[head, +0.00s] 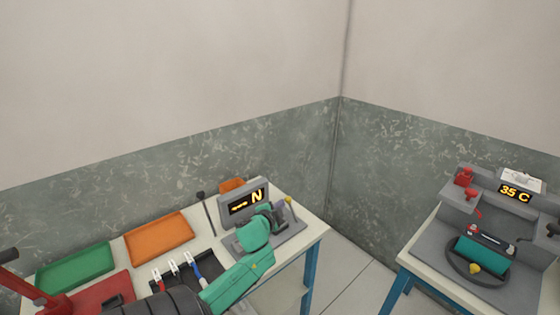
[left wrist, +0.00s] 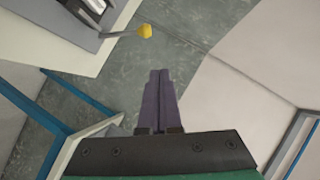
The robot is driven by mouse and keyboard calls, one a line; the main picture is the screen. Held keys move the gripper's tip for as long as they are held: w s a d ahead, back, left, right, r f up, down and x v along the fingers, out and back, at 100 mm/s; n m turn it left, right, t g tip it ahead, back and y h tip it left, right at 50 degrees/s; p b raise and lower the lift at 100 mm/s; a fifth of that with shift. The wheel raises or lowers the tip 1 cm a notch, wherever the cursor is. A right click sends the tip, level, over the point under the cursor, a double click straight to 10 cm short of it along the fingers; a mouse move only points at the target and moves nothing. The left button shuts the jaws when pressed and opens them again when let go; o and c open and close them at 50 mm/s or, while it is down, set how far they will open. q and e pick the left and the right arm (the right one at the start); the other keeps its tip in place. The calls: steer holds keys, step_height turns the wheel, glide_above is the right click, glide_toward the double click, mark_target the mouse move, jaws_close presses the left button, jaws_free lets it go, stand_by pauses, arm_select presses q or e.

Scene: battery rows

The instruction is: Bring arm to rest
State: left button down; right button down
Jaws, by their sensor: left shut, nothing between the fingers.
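My left arm comes in from the bottom of the head view, with a black sleeve and teal links. It bends up in front of the grey display unit (head: 243,203), which reads "N". My left gripper (head: 280,215) is small and partly hidden behind its teal wrist there. In the left wrist view the dark purple fingers of the gripper (left wrist: 158,75) are together and empty. Below them I see grey patterned surface and a yellow knob (left wrist: 145,31) to the upper left, apart from the fingers. My right gripper is not in view.
The left table holds a green tray (head: 76,267), an orange tray (head: 159,238) and a black holder with several coloured-handled tools (head: 174,268). A yellow-topped lever (head: 289,202) stands by the display. The right table (head: 423,260) carries a station reading "35 C". Floor (head: 345,272) lies clear between the tables.

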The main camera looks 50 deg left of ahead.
arm_select(q)
steer(key=s+d+f+n+g+h, duration=0.1)
steer(key=s+d+f+g+h, duration=0.15)
steer(key=s+d, duration=0.55)
steer(key=s+d+f+n+g+h, duration=0.2)
steer(key=s+d+f+g, duration=0.15)
steer(key=d, duration=0.95)
steer(key=s+d+f+n+g+h, duration=0.1)
steer(key=s+d+f+g+h, duration=0.15)
steer(key=s+d, duration=0.55)
step_height(320, 180, down, 22)
steer(key=d+g, duration=0.1)
steer(key=d, duration=0.1)
steer(key=s+a+f+g, duration=0.1)
steer(key=s+f, duration=0.7)
steer(key=s+a+f+b, duration=0.1)
steer(key=s+a+f, duration=0.1)
steer(key=s+f, duration=0.6)
steer(key=shift+s+a+f+g, duration=0.3)
steer(key=shift+s+f+g, duration=0.05)
steer(key=shift+s, duration=0.1)
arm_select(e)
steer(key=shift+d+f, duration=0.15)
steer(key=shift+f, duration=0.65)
